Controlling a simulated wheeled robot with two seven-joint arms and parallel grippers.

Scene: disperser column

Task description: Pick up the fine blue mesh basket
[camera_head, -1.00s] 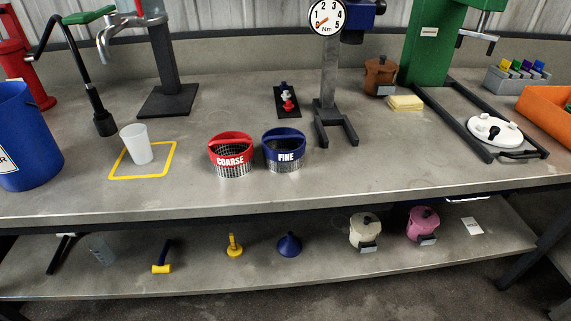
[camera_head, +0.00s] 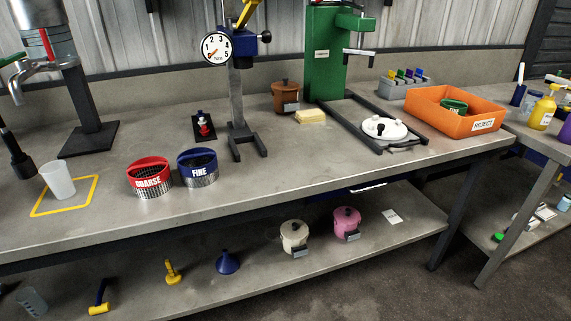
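The fine blue mesh basket (camera_head: 198,168) stands upright on the workbench (camera_head: 262,192). It has a blue band with the word FINE, a handle bar across its top and a metal mesh lower part. The red coarse basket (camera_head: 149,178) stands just to its left, with a small gap or light contact; I cannot tell which. Neither of my grippers shows in the head view.
A white cup (camera_head: 58,180) stands left in a yellow square. The bench front before the baskets is clear. An orange reject bin (camera_head: 449,112) sits right.

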